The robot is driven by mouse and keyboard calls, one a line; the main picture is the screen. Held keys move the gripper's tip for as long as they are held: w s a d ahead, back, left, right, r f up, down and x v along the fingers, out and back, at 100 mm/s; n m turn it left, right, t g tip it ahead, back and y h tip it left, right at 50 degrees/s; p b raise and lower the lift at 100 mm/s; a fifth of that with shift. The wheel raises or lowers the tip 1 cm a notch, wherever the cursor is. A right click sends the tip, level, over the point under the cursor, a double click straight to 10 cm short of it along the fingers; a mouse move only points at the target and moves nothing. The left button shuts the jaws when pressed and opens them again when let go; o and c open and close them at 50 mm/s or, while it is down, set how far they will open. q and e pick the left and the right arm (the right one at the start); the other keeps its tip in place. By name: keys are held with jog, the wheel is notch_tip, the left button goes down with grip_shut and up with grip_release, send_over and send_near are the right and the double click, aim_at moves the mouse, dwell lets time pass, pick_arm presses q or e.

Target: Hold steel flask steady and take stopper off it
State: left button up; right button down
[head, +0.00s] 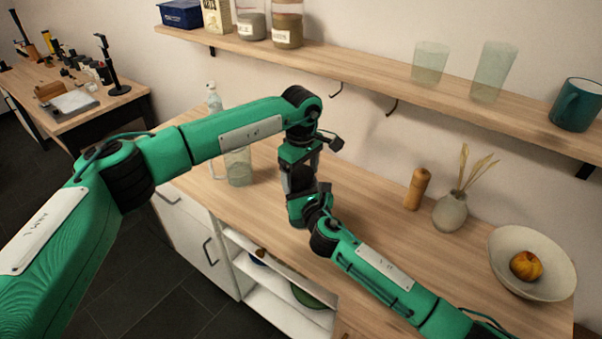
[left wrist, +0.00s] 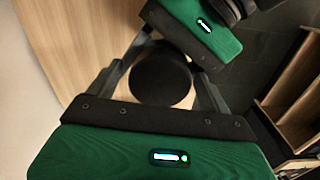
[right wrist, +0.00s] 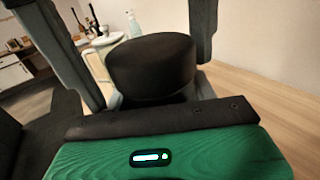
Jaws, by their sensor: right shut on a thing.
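The steel flask's body is mostly hidden behind my grippers above the counter. Its black round stopper (head: 300,180) shows between my grippers in the head view. The stopper also fills the middle of the left wrist view (left wrist: 160,80) and the right wrist view (right wrist: 150,65). My left gripper (head: 300,164) points down from above, open, with a finger on either side of the stopper. My right gripper (head: 302,200) comes in from the side, lower down, and is shut on the flask below the stopper. The fingers' contact with the flask is hidden.
A glass jug (head: 238,167) and a clear bottle (head: 214,98) stand behind my left arm. A wooden mill (head: 417,189), a vase (head: 450,211) and a bowl with fruit (head: 505,275) stand to the right. A wall shelf (head: 380,75) runs above. The counter between is clear.

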pick_arm(q)
jog(key=shift+r, duration=2.25)
pick_arm(e)
jog(key=shift+c, duration=2)
grip_release()
